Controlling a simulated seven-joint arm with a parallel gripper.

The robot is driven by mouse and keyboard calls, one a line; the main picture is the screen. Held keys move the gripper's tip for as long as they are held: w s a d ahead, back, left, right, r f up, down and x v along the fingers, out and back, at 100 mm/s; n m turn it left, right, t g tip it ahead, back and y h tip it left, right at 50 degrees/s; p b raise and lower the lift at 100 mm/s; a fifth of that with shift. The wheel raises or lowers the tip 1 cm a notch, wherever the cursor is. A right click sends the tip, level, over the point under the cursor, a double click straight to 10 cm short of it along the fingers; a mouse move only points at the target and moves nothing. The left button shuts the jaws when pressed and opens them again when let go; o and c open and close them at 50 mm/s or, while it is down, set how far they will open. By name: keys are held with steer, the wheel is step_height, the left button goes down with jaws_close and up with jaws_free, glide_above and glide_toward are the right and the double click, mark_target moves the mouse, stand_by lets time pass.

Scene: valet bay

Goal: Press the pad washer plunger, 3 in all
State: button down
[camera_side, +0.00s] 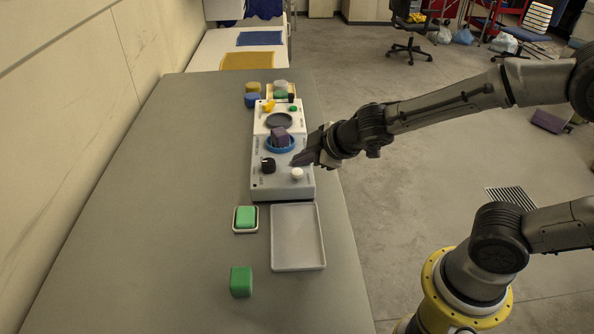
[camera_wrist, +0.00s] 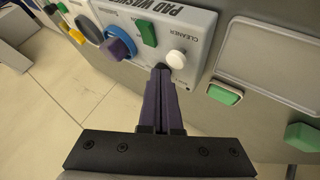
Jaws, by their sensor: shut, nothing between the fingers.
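The pad washer (camera_side: 260,184) is a light grey box on the table, and its printed name shows in the wrist view (camera_wrist: 205,22). A white round-capped plunger (camera_side: 297,174) stands at its near right corner, beside the word CLEANER in the wrist view (camera_wrist: 176,59). My gripper (camera_side: 295,161) is shut and empty, its dark fingers low over the washer, just behind the plunger in the side view. In the wrist view its fingertips (camera_wrist: 161,69) are just left of and below the white cap. I cannot tell whether they touch it.
A grey tray (camera_side: 298,264), a green block in a white dish (camera_side: 245,217) and a loose green block (camera_side: 241,281) lie in front. The table's left side is clear.

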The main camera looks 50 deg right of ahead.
mark_target(302, 173)
steer(key=shift+f, duration=0.2)
steer(key=shift+f, duration=0.2)
steer(key=shift+f, duration=0.85)
stand_by(1.2)
steer(key=shift+r, duration=1.2)
steer(key=shift+r, duration=2.5)
steer(key=shift+s, duration=0.1)
stand_by(0.4)
